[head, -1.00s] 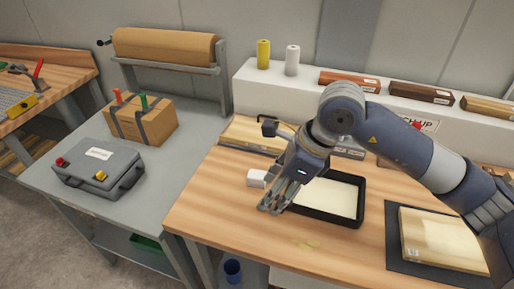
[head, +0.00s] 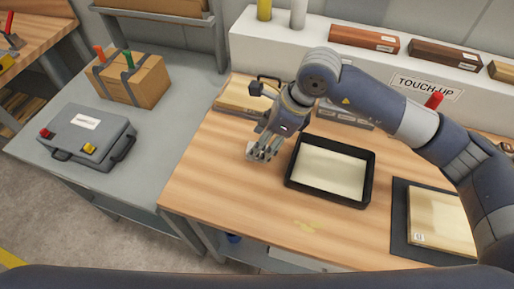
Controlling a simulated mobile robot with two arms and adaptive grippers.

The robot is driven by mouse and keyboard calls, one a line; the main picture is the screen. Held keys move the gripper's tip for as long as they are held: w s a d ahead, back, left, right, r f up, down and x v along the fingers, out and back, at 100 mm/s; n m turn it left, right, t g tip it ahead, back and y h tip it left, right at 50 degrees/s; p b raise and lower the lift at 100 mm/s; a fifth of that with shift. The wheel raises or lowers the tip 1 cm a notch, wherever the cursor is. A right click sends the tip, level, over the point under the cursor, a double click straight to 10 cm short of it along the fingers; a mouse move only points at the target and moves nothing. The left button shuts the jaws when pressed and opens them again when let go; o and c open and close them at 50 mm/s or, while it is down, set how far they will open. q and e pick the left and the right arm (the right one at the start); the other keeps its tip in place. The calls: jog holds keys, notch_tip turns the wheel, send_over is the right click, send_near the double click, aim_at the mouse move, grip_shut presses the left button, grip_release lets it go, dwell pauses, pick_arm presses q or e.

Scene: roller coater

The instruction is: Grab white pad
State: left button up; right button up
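My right gripper (head: 262,153), whose arm comes in from the right, is low over the wooden bench, just left of the black tray (head: 292,181). Its fingers point down and cover the place where the white pad showed earlier. The white pad is hidden behind or between the fingers, and I cannot make it out clearly. I cannot tell whether the fingers are closed on it. The tray holds a flat, cream-coloured layer. My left gripper is not in view.
A pale board (head: 436,215) lies on a dark mat at the right. A white shelf with wood samples (head: 363,39) runs behind. A grey case (head: 88,136) and a strapped cardboard box (head: 135,80) stand on the left table.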

jog(key=p+x, duration=0.1)
jog(key=x, duration=0.2)
jog(key=shift+a+f, duration=0.1)
jog(key=shift+f, duration=0.1)
jog(key=shift+a+f, duration=0.1)
jog(key=shift+f, duration=0.15)
jog(key=shift+w+f, duration=0.1)
jog(key=shift+c, duration=0.5)
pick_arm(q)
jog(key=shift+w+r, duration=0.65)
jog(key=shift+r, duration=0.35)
pick_arm(e)
jog(key=c, duration=1)
jog(key=shift+c, duration=0.2)
